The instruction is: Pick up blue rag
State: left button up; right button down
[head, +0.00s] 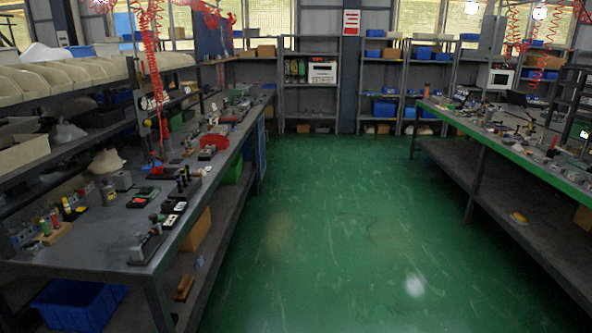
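A small pale blue-grey thing (200,261) lies on the lower shelf of the left workbench, near the bench's front end. It may be the blue rag, but it is too small to tell. No other thing in view looks clearly like a blue rag. Neither of my grippers shows in the head view.
The left workbench (100,228) carries several valve blocks and tools. A blue bin (78,308) stands under its near end. A long right bench (480,195) holds small parts. Shelving racks (310,95) line the back wall. The green floor (325,230) between the benches is clear.

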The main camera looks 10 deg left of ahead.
aim_at(200, 261)
jog(key=i, duration=0.75)
jog(key=i+l, duration=0.15)
jog(key=i, duration=0.6)
jog(key=i+u, duration=0.1)
jog(key=i, duration=0.65)
